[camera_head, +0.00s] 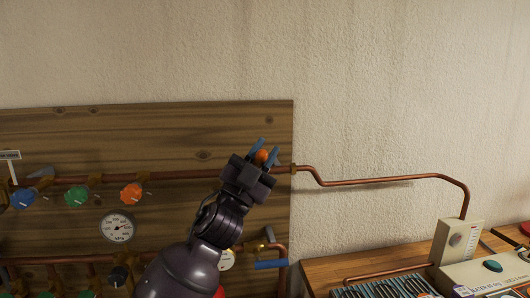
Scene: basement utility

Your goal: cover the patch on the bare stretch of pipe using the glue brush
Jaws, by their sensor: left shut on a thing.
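My left gripper (264,153) reaches up from the bottom in front of the wooden board, near its right edge. Its blue fingers are shut on a small orange thing (262,156). Most of that thing is hidden by the gripper, so I cannot tell whether it is the glue brush. The copper pipe (375,182) runs along the board, passes behind or close by the gripper, and continues bare along the wall to the right. I cannot make out a patch on it. My right gripper is not in view.
The wooden board (150,130) carries blue (22,197), green (77,196) and orange (131,193) knobs and a gauge (117,228). A blue-handled valve (270,265) is at its lower right. A wooden bench (330,272) with a beige device (457,242) stands at right. The wall above is clear.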

